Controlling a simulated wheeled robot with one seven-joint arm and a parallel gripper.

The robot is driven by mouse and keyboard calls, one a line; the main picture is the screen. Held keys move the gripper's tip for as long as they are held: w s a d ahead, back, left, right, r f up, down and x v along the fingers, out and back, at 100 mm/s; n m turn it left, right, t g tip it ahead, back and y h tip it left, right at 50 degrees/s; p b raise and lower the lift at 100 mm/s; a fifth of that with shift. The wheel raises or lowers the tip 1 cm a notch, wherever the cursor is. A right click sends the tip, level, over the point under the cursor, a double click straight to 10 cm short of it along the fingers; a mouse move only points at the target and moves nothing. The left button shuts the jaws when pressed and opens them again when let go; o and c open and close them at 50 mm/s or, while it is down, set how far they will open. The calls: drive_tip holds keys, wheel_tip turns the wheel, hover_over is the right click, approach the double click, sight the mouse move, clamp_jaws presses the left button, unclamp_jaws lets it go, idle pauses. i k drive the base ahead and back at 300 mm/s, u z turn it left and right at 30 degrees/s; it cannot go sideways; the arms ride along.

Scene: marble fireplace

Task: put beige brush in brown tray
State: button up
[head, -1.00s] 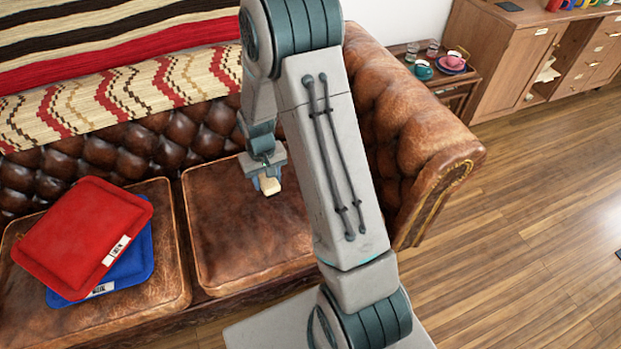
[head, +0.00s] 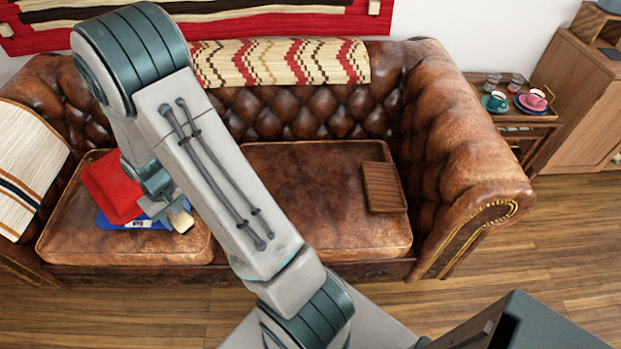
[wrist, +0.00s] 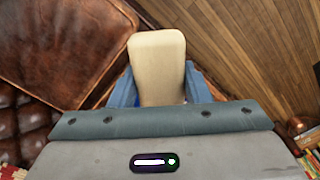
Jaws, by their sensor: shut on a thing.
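The beige brush (wrist: 157,65) is held between the fingers of my gripper (wrist: 158,90), which is shut on it in the wrist view. In the head view the brush (head: 181,218) shows small at the end of my gripper (head: 172,208), over the left seat cushion's front area. The brown tray (head: 384,187) is a ribbed rectangular tray lying on the right side of the right seat cushion, apart from my gripper and empty as far as I can see.
A red cushion (head: 112,187) and a blue one (head: 135,222) lie on the left seat cushion, partly behind my gripper. The sofa's right arm (head: 462,165) rises beside the tray. The right seat cushion (head: 310,200) is bare left of the tray. A side table (head: 530,115) holds cups.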

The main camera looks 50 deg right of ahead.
sight(386, 193)
drive_tip(key=u, duration=0.1)
drive_tip(key=k, duration=1.2)
drive_tip(key=z, duration=1.7)
drive_tip(key=i, duration=1)
